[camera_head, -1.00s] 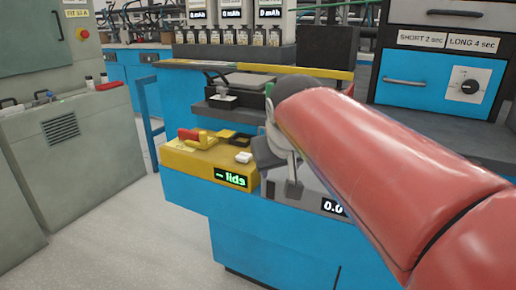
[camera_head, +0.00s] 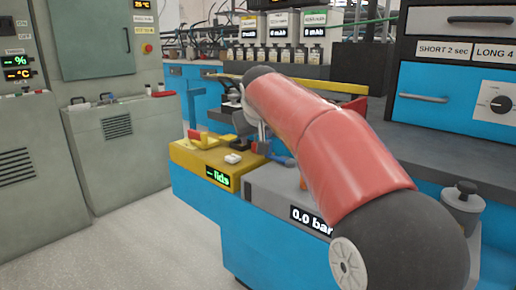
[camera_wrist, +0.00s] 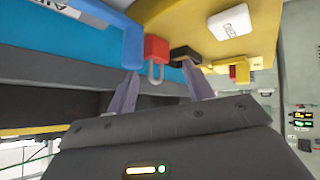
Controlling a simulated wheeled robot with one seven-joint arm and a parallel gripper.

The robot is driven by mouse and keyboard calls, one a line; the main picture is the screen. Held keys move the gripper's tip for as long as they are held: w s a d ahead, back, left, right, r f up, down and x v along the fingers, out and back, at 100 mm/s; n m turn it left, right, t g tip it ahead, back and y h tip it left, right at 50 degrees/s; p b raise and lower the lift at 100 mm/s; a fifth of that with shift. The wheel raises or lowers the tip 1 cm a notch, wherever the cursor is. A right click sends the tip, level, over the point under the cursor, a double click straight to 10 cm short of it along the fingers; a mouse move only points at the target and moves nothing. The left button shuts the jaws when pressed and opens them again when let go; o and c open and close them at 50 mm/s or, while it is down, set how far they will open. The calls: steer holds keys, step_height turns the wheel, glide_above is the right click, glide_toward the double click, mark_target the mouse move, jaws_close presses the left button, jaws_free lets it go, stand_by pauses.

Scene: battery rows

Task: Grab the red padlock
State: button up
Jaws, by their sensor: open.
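The red padlock (camera_wrist: 156,48) shows in the wrist view with its grey shackle (camera_wrist: 155,73) pointing toward my gripper. My gripper (camera_wrist: 158,70) is open, its two fingers spread on either side of the shackle in the picture. Nothing is visibly held; I cannot tell how far in depth the padlock is from the fingertips. In the head view my red arm covers most of the gripper, and I cannot make out the padlock there.
A blue part (camera_wrist: 133,45) stands close left of the padlock in the wrist view, and a black block (camera_wrist: 185,53) close right. The yellow unit (camera_head: 196,159) carries a white piece (camera_head: 233,158) and a red-yellow handle. A grey unit (camera_head: 262,185) reads 0.0 bar.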

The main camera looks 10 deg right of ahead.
steer(key=x, duration=0.2)
steer(key=shift+w+f, duration=0.2)
steer(key=shift+w, duration=0.05)
steer(key=shift+c, duration=0.4)
jaws_close()
